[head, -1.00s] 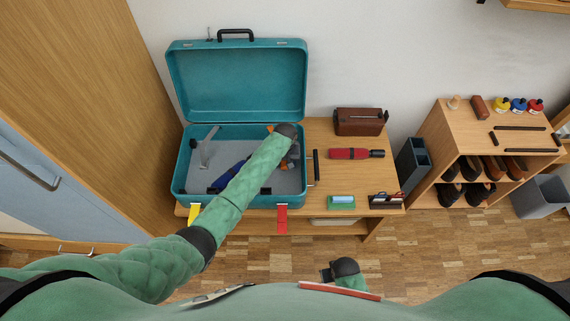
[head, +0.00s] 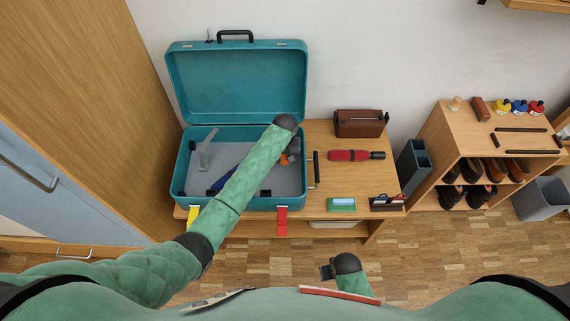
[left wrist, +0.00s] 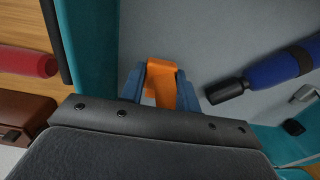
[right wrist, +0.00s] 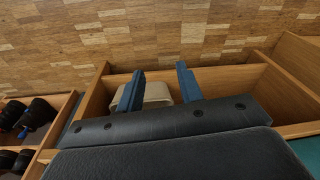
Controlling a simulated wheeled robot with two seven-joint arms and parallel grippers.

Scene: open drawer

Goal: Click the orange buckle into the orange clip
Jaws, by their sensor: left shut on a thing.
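My left gripper (left wrist: 160,90) is shut on an orange piece (left wrist: 162,68) with a strap-like part, inside the teal suitcase (head: 183,172). Whether it is the buckle or the clip, I cannot tell. In the head view a little orange (head: 284,159) shows beside my left forearm, near the suitcase's right wall. My forearm hides much of the suitcase's inside, and no second orange part shows clearly. My right gripper (head: 326,271) is low in front of the bench. In the right wrist view its fingers (right wrist: 160,88) are apart with nothing between them.
A blue item with a black end (left wrist: 275,75) lies on the grey suitcase floor. A yellow strap (head: 193,212) and a red strap (head: 282,220) hang at the front. A red flashlight (head: 350,155), brown case (head: 360,123) and green box (head: 341,204) stand on the bench, right.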

